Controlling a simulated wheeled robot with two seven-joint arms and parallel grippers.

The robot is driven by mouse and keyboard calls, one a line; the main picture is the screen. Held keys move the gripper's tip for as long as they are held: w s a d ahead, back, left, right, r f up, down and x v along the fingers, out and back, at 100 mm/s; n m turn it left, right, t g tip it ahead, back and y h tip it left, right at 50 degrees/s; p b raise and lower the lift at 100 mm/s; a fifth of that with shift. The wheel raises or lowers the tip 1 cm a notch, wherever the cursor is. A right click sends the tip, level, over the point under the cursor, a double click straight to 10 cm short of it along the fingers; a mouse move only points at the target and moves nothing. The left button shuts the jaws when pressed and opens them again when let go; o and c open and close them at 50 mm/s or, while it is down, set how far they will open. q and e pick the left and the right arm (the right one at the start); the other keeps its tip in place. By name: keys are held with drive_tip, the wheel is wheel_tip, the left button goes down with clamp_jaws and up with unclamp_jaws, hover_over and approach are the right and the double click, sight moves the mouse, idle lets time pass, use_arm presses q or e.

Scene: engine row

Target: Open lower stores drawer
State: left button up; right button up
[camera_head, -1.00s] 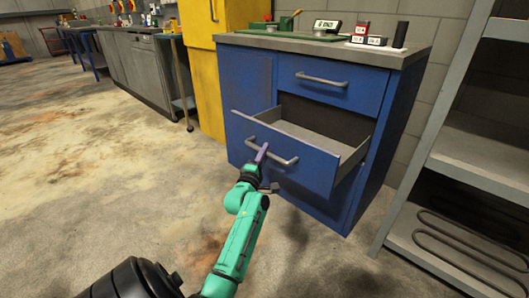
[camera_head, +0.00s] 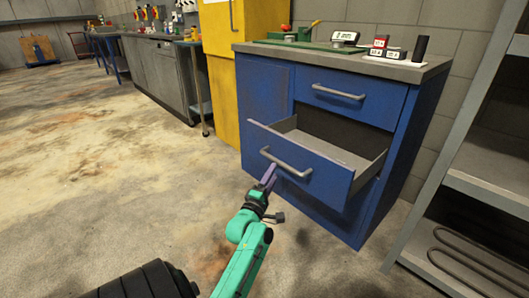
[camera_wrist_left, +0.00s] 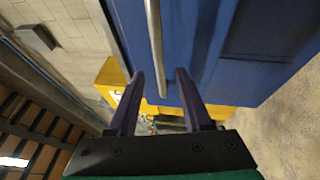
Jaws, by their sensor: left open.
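The lower stores drawer (camera_head: 318,172) is pulled out of the blue cabinet (camera_head: 262,104), and its grey inside shows empty. Its bar handle (camera_head: 286,162) runs across the blue front. My left gripper (camera_head: 270,174) is open just in front of the handle, near its left end. In the left wrist view, my left gripper (camera_wrist_left: 160,85) has its two fingers apart. The handle (camera_wrist_left: 155,45) reaches toward the gap between them, and nothing is gripped. My right gripper is not in view.
The upper drawer (camera_head: 340,95) is shut. Small boxes and a green tool sit on the grey cabinet top (camera_head: 400,68). A grey shelf rack (camera_head: 485,185) stands close at the right. A yellow cabinet (camera_head: 222,100) stands behind. Open floor (camera_head: 100,180) lies to the left.

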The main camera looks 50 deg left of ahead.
use_arm(q)
drive_tip(key=v, duration=0.8)
drive_tip(key=shift+p, duration=0.45)
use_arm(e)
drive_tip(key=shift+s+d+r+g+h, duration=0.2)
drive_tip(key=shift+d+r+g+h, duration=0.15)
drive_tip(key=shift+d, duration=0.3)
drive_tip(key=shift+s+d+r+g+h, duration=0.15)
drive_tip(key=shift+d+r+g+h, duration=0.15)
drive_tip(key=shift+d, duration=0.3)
